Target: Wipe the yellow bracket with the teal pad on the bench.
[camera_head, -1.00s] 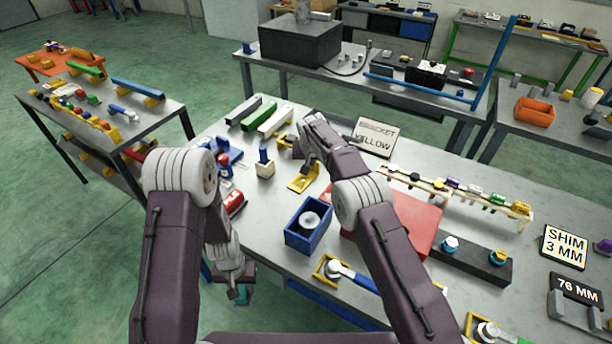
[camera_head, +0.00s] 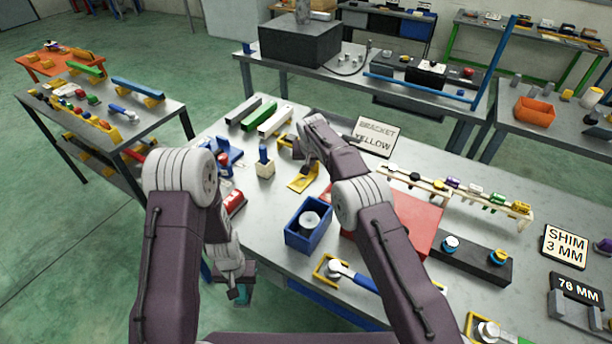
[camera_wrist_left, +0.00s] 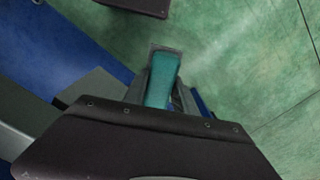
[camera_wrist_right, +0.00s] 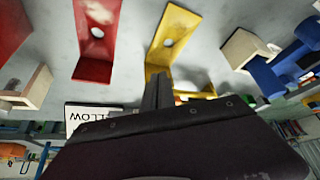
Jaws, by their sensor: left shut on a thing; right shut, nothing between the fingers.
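The yellow bracket (camera_head: 303,179) lies on the bench (camera_head: 262,216) near its middle, below my right gripper in the head view. In the right wrist view the L-shaped bracket (camera_wrist_right: 160,55) has a hole and a pale smudge on its plate. My right gripper (camera_wrist_right: 158,90) is shut and empty, its fingertips close to the bracket's bend; I cannot tell whether they touch. It shows in the head view too (camera_head: 294,147). My left gripper (camera_head: 241,291) hangs low beside the bench's front edge, shut on the teal pad (camera_wrist_left: 161,80).
A red bracket (camera_wrist_right: 95,45) with a pale smudge is beside the yellow one. A sign reading bracket yellow (camera_head: 376,137) stands behind. A blue box (camera_head: 309,238), a red mat (camera_head: 425,222) and a cream block with a blue peg (camera_head: 265,169) are nearby.

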